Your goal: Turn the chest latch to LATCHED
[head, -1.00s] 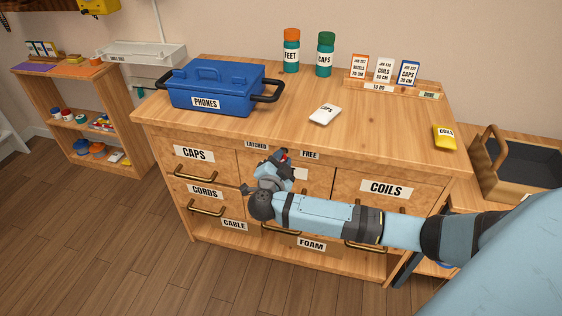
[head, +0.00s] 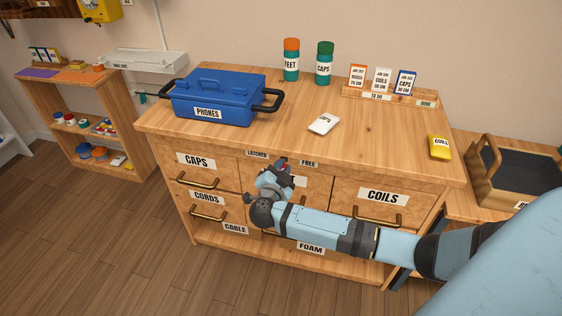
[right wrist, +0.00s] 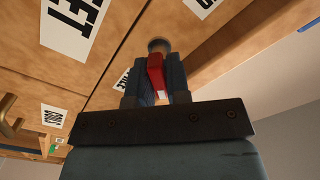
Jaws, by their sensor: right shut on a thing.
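The wooden chest (head: 345,154) stands in the middle of the head view. Its LATCHED label (head: 257,154) is left and its FREE label (head: 308,163) is right, both at the top of the middle column. My right gripper (head: 281,164) is at the front between these labels and hides most of the latch. In the right wrist view the fingers (right wrist: 157,85) are shut on the red latch handle (right wrist: 156,73), with a round grey pivot (right wrist: 158,46) just beyond it. My left gripper is in neither view.
On the chest top are a blue PHONES toolbox (head: 217,97), a white CAPS packet (head: 324,123), a yellow packet (head: 440,147) and two bottles (head: 291,60). Drawer handles (head: 377,217) stick out of the front. A low shelf (head: 85,115) stands at left, a dark tray (head: 520,175) at right.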

